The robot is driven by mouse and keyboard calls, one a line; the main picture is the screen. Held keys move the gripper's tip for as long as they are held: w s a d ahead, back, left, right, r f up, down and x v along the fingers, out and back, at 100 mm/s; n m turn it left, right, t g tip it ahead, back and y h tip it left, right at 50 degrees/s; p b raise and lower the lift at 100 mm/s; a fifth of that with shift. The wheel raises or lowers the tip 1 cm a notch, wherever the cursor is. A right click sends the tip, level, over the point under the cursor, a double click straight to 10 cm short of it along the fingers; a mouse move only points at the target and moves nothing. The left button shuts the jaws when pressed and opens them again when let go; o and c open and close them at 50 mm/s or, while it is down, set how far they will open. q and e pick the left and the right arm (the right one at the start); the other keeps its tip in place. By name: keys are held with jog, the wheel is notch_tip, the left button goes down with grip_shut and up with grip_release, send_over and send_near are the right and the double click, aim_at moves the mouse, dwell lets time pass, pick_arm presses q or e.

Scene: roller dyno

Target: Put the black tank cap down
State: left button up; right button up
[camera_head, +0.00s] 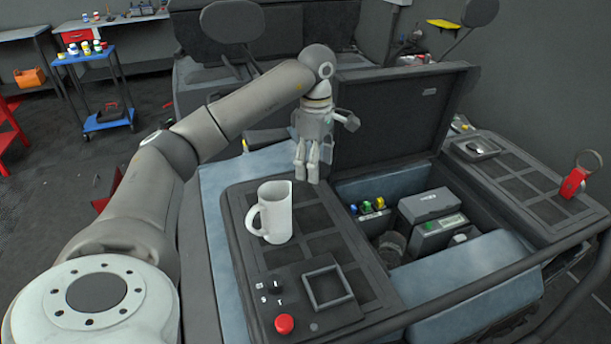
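I cannot make out the black tank cap with certainty. A small dark shape (473,147) sits in a square tray (488,152) on the right panel, but it is too small to identify. My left gripper (307,172) points down above the back of the left panel (320,215), behind the white jug. Its fingers look close together. I see no cap between them, and whether they are shut is unclear. My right gripper is not in view.
A white jug (274,213) stands on the left panel. In front are an empty square frame (328,287) and a red button (284,324). An open compartment with grey boxes (430,206) lies between the panels, its lid (395,115) raised. A red tag (573,182) is at right.

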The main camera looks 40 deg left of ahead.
pick_arm(q)
jog(key=p, duration=0.1)
send_over(305, 189)
jog(key=f, duration=0.4)
jog(key=shift+d+f, duration=0.2)
jog(key=shift+f, duration=0.15)
notch_tip(305, 189, down, 3)
jog(key=shift+a+p, duration=0.15)
jog(key=shift+p, duration=0.65)
jog(key=shift+f, duration=0.2)
jog(key=shift+f, duration=0.2)
jog(key=o, duration=1)
